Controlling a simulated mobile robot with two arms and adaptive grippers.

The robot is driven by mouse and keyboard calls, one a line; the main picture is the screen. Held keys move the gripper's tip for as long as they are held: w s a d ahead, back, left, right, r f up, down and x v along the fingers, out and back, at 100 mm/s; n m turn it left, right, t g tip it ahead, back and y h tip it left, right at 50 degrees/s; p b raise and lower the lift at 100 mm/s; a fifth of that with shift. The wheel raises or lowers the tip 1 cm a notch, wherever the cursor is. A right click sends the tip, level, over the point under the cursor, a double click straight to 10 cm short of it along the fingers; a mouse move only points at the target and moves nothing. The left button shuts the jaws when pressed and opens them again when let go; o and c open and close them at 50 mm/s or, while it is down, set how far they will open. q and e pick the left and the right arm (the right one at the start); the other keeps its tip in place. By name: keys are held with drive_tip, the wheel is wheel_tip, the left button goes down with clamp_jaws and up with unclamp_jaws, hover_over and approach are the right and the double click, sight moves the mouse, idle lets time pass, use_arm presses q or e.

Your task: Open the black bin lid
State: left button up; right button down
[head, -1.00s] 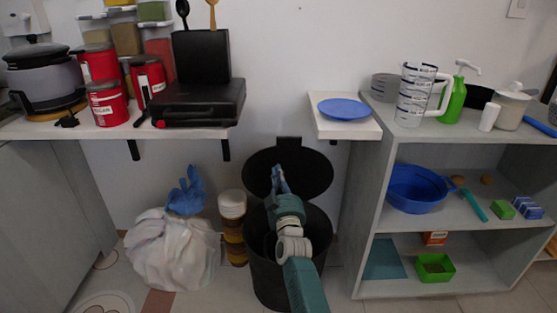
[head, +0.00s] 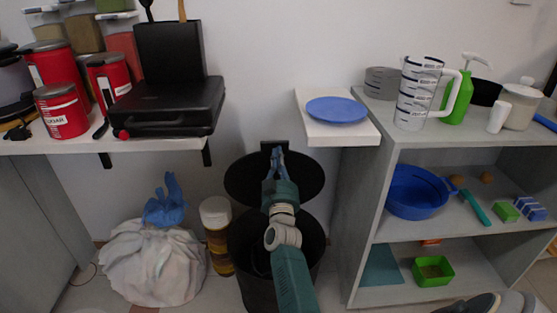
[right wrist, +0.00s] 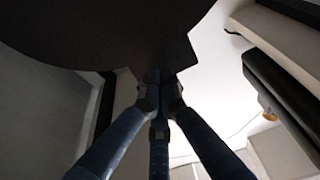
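The black bin (head: 318,245) stands on the floor between the two shelf units. Its round black lid (head: 243,180) is raised and leans back near the wall, with a small tab (head: 267,146) at its top edge. My right gripper (head: 275,157) reaches up over the bin, its fingertips in front of the upper part of the lid, near the tab. In the right wrist view the blue fingers (right wrist: 160,82) come close together at the lid's tabbed edge (right wrist: 110,35). I cannot tell whether they touch or grip it. My left gripper is out of view.
A wall shelf with a blue plate (head: 337,110) is above right. A grey shelf unit (head: 345,215) stands close on the right.

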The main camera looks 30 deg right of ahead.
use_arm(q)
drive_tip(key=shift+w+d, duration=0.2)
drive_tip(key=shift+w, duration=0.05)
use_arm(e)
drive_tip(key=shift+w+d+r, duration=0.15)
drive_tip(key=shift+w+r, duration=0.05)
drive_tip(key=shift+w, duration=0.15)
drive_tip(key=b+x, duration=0.1)
drive_tip(key=x, duration=0.6)
drive_tip(key=shift+f, duration=0.15)
drive_tip(key=shift+w+d, duration=0.15)
drive_tip(key=shift+w, duration=0.1)
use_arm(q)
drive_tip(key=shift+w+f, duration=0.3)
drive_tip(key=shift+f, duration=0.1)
use_arm(e)
drive_tip(key=shift+s, duration=0.1)
